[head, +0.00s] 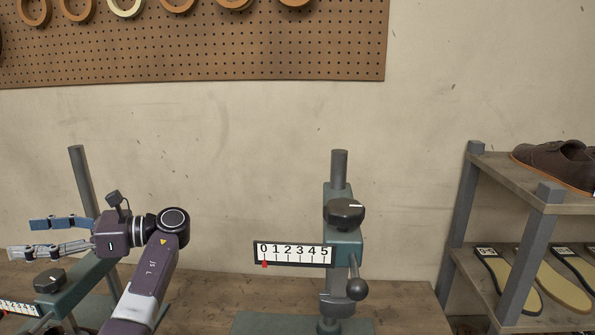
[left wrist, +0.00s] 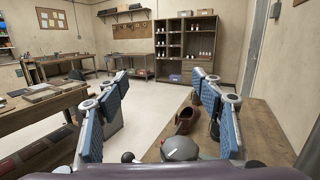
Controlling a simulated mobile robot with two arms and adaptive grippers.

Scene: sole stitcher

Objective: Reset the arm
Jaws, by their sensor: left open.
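My left gripper (head: 22,238) is at the left of the head view, its two blue-padded fingers apart and pointing left, with nothing between them. In the left wrist view, both fingers (left wrist: 160,105) stand wide apart with the room showing between them. A green stitching machine (head: 342,245) stands in the middle of the head view. It has a black knob (head: 344,212), a 0-to-5 scale (head: 293,254) with a red pointer at 0, and a ball-ended lever (head: 357,289). My left gripper is well left of it, not touching it. My right gripper is not in view.
A second green machine (head: 80,275) stands at lower left, partly behind my left arm. At right, a rack (head: 462,220) holds a brown shoe (head: 558,162) and several soles (head: 563,287). The wall carries a pegboard (head: 200,55). Bare bench (head: 405,300) shows right of the middle machine.

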